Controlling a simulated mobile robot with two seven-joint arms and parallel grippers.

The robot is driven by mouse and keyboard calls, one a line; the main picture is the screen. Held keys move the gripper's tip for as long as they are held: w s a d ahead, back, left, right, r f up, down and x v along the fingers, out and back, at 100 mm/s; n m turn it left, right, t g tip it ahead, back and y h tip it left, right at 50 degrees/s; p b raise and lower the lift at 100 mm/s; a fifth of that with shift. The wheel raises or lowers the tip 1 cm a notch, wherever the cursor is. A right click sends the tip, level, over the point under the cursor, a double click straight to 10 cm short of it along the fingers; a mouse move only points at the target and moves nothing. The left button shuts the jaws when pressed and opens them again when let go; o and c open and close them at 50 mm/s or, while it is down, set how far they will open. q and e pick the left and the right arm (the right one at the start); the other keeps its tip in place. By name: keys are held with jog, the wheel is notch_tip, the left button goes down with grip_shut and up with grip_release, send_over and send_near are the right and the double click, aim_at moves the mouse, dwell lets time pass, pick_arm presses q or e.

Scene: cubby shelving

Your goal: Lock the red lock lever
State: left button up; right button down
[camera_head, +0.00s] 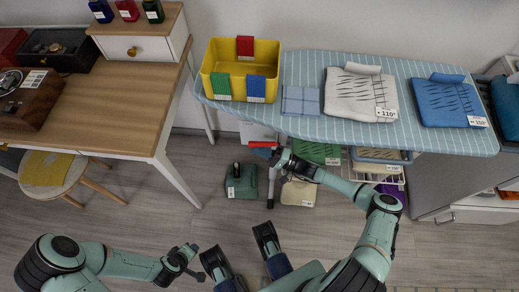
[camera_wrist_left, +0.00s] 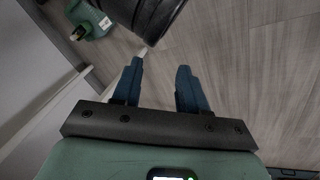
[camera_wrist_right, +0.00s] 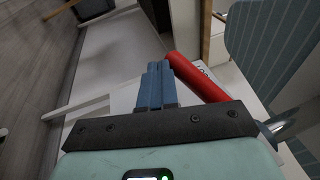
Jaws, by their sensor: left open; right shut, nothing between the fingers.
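The red lock lever (camera_head: 263,144) is a short red bar under the front edge of the ironing board. In the right wrist view the lever (camera_wrist_right: 197,77) is a red cylinder slanting just right of my fingertips. My right gripper (camera_head: 272,155) is right beside it; its blue fingers (camera_wrist_right: 158,82) are shut with nothing between them. Whether they touch the lever I cannot tell. My left gripper (camera_head: 190,258) is low over the floor, far from the lever. Its blue fingers (camera_wrist_left: 160,85) are apart and empty.
The striped ironing board (camera_head: 300,126) carries a yellow bin (camera_head: 212,62) and folded cloths. Below it are a green container (camera_head: 241,182) and baskets (camera_head: 381,155). A wooden desk (camera_head: 120,90) and a stool (camera_head: 48,172) stand left. The floor (camera_head: 140,215) between is clear.

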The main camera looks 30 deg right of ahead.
pick_arm(q)
jog(key=shift+s+d+r+g+p, duration=0.3)
jog(key=shift+s+r+p, duration=0.1)
jog(key=shift+s, duration=0.2)
jog(key=shift+s+d+r+g+p, duration=0.2)
jog(key=shift+s+d+r+p, duration=0.15)
jog(key=shift+s, duration=0.25)
pick_arm(e)
jog(key=r+v, duration=0.3)
jog(key=v, duration=0.9)
jog(key=shift+v, duration=0.8)
